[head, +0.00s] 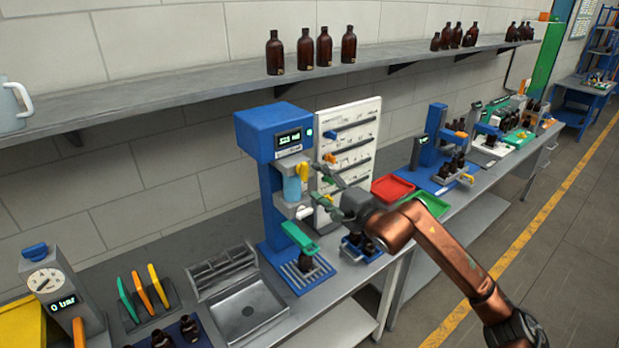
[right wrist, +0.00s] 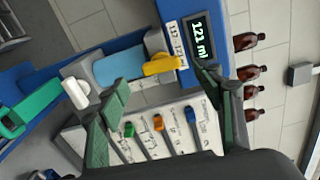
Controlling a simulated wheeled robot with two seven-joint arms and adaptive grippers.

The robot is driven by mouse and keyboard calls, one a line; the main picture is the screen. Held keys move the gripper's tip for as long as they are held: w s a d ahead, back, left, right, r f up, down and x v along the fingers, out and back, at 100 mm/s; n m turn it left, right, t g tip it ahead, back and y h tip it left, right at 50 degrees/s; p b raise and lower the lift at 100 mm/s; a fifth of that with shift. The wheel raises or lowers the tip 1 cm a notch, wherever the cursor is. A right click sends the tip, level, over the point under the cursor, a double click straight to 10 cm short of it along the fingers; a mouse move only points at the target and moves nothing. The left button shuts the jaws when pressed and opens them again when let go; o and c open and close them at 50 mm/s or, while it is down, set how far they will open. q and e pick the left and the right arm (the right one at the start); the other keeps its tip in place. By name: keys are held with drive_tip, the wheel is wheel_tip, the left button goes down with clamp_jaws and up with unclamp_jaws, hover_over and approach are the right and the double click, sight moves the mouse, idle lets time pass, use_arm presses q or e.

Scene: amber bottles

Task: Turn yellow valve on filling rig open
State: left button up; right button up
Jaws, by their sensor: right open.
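The blue filling rig (head: 262,145) stands on the bench against the wall, with a lit display (right wrist: 200,50) that appears to read 121 ml. Its yellow valve (head: 302,172) sits on the front beside a light-blue cylinder (head: 291,189). In the right wrist view the yellow valve (right wrist: 163,65) lies just beyond and between the fingertips, its handle lying across the picture. My right gripper (head: 323,186) is open and empty, facing the rig from the right; its green-padded fingers are spread in the wrist view (right wrist: 160,80). No contact with the valve is visible. My left gripper is out of view.
A green part (head: 299,238) juts out below the nozzle, above a dark bottle (head: 305,262). A white panel with coloured levers (head: 352,140) stands right behind my gripper. Red (head: 392,188) and green (head: 428,203) trays lie further right. A shelf with amber bottles (head: 324,47) runs above.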

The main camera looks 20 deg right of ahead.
drive_tip(key=v, duration=0.6)
drive_tip(key=shift+s, duration=0.2)
